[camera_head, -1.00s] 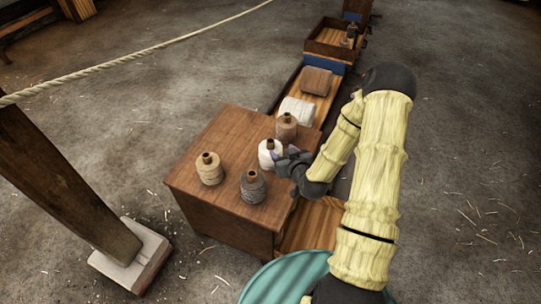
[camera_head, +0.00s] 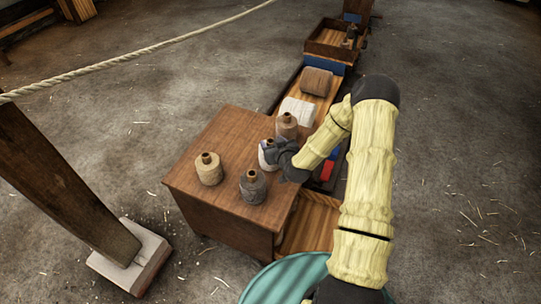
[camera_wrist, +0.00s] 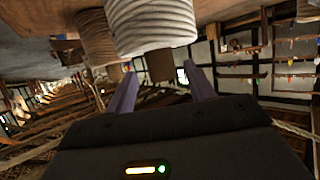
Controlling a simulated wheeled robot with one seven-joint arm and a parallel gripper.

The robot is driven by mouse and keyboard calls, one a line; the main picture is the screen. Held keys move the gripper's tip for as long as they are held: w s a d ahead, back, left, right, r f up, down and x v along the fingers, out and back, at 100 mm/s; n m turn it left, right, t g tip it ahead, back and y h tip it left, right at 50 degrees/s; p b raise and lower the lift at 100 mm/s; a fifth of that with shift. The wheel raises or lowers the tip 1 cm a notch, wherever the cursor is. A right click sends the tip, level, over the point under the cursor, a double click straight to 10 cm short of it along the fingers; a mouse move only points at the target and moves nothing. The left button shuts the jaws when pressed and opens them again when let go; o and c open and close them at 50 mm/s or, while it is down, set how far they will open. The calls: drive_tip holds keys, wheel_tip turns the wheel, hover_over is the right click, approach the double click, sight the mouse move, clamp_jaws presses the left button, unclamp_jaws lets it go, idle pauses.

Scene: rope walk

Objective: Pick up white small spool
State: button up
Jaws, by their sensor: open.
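The white small spool (camera_head: 264,157) stands upright on the wooden cabinet top, partly hidden behind my gripper in the head view. My gripper (camera_head: 272,153) is at its right side. In the wrist view, the white wound body of the spool (camera_wrist: 150,28) fills the top middle, upside down. Its brown neck shows between the two purple fingers of my gripper (camera_wrist: 159,72). The fingers are apart, with one on each side of the neck. I cannot tell whether either finger touches it.
A beige spool (camera_head: 208,170), a grey spool (camera_head: 252,187) and a brown spool (camera_head: 287,127) share the cabinet top (camera_head: 225,140). The brown one is close behind my gripper. A white bundle (camera_head: 297,110) and a brown bundle (camera_head: 316,81) lie beyond. A rope (camera_head: 130,60) crosses the upper left.

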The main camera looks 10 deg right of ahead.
sight(269, 140)
drive_tip(key=x, duration=0.3)
drive_tip(key=shift+w+a+f, duration=0.2)
drive_tip(key=shift+w+f, duration=0.05)
drive_tip(key=shift+f, duration=0.1)
drive_tip(key=shift+c, duration=0.2)
clamp_jaws()
